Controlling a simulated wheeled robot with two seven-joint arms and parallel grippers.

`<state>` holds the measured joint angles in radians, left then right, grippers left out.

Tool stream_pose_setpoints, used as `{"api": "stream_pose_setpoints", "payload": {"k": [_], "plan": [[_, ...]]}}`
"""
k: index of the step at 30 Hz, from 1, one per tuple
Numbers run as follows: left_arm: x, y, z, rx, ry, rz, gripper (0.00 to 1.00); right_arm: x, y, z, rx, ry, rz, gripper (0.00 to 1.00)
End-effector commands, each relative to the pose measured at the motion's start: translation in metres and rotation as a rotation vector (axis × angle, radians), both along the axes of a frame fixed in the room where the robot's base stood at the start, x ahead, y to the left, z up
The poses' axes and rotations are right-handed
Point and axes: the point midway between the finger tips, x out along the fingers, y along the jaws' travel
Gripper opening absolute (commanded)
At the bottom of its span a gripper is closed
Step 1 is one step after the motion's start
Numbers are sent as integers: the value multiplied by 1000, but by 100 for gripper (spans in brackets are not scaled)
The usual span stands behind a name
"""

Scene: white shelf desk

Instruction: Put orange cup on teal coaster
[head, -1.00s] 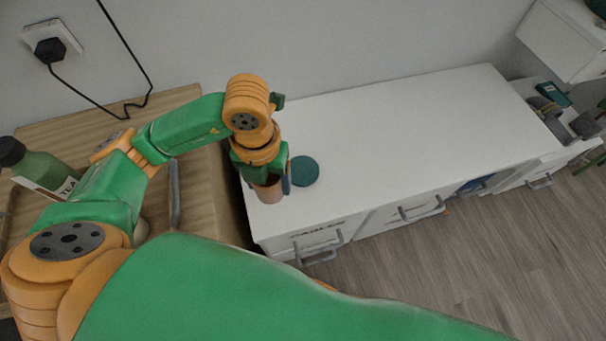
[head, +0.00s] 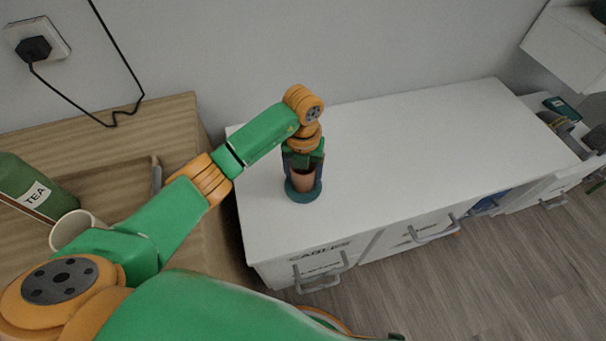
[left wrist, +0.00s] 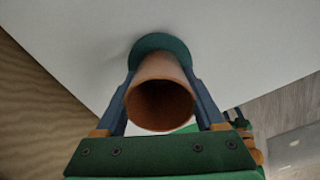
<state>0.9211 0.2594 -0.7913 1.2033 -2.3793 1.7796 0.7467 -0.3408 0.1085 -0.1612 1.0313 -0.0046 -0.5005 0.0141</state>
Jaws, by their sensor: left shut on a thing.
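The orange cup (head: 303,181) is upright over the teal coaster (head: 303,195) on the white desk (head: 400,150). My left gripper (head: 303,172) is shut on the cup, one finger on each side. In the left wrist view the cup (left wrist: 160,100) shows its open mouth between the two fingers (left wrist: 163,98), and the coaster (left wrist: 160,43) shows behind its far end. I cannot tell whether the cup's base touches the coaster. My right gripper is not in view.
A wooden tabletop (head: 120,140) at the left holds a green tea container (head: 30,185) and a pale cup (head: 76,228). The white desk is clear to the right of the coaster. Drawers with grey handles (head: 320,277) line its front.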

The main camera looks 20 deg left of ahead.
Motion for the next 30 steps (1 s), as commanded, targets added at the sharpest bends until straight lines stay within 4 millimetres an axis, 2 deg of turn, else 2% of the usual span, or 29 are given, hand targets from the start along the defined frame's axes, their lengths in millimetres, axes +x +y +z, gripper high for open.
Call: {"api": "stream_pose_setpoints", "payload": {"k": [5, 6, 8, 14, 17, 20, 24, 27, 30], "plan": [[0, 0, -4, 0, 0, 0, 6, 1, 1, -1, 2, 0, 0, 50], [0, 0, -2, 0, 1, 0, 82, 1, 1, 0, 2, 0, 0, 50], [0, 0, -2, 0, 1, 0, 98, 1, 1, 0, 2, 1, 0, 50], [0, 0, -2, 0, 1, 1, 100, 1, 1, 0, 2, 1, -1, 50], [0, 0, 6, -1, -1, 1, 100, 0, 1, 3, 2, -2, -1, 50], [1, 0, 30, 0, -4, 0, 100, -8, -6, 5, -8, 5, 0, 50], [1, 0, 72, -1, -5, 0, 100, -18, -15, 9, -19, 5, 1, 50], [1, 0, 96, 0, -4, 1, 100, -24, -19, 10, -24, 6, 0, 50], [0, 0, 112, 0, -2, 2, 100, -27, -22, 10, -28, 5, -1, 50]]}}
